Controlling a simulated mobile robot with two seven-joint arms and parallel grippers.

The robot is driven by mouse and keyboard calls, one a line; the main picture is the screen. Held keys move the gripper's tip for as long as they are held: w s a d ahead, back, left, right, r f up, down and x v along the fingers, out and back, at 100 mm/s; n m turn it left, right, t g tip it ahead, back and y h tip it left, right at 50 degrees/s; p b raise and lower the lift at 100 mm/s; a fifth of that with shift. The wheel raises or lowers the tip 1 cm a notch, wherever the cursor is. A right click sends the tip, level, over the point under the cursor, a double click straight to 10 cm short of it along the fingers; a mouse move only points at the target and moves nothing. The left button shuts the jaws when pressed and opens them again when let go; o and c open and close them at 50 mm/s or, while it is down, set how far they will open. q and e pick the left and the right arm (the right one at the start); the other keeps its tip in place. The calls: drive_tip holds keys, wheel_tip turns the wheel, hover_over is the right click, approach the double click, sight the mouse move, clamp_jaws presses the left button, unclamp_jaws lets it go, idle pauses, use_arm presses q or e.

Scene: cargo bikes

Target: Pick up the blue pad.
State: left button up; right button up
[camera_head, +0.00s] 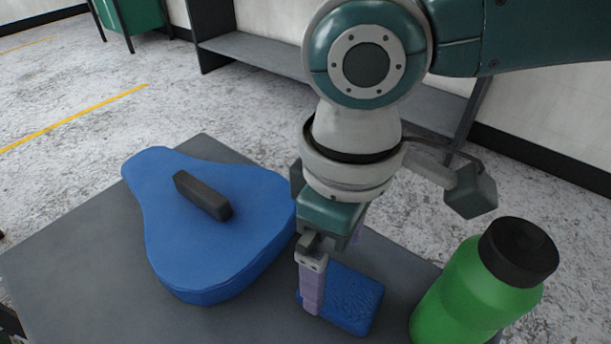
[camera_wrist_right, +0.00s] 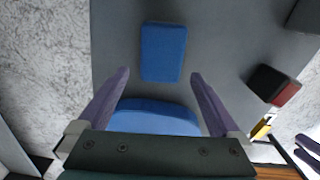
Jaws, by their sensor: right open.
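The blue pad (camera_head: 352,298) is a small, textured rectangular block lying flat on the grey tabletop (camera_head: 75,250). It also shows whole in the right wrist view (camera_wrist_right: 163,52), at the upper middle. My right gripper (camera_head: 332,272) points down over the tabletop, and its near purple finger covers the left part of the pad in the head view. In the right wrist view the two fingers (camera_wrist_right: 160,80) are spread wide with nothing held between them. The pad is beyond the fingertips there. My left gripper is not seen in the head view.
A larger blue rounded cushion (camera_head: 205,250) with a dark bar (camera_head: 202,195) lies left of the gripper. A green bottle (camera_head: 470,300) with a black lid stands to the right. A dark block with a red side (camera_wrist_right: 275,85) shows in the wrist view. The tabletop's left corner is bare.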

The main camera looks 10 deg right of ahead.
sight(331, 282)
wheel_tip(331, 282, down, 5)
drive_tip(key=shift+f+b, duration=0.1)
drive_tip(key=shift+b, duration=1)
drive_tip(key=c, duration=1.2)
drive_tip(key=shift+r, duration=0.2)
drive_tip(key=shift+a+r+p, duration=0.1)
drive_tip(key=shift+r+p, duration=3.75)
drive_tip(key=shift+r, duration=6.1)
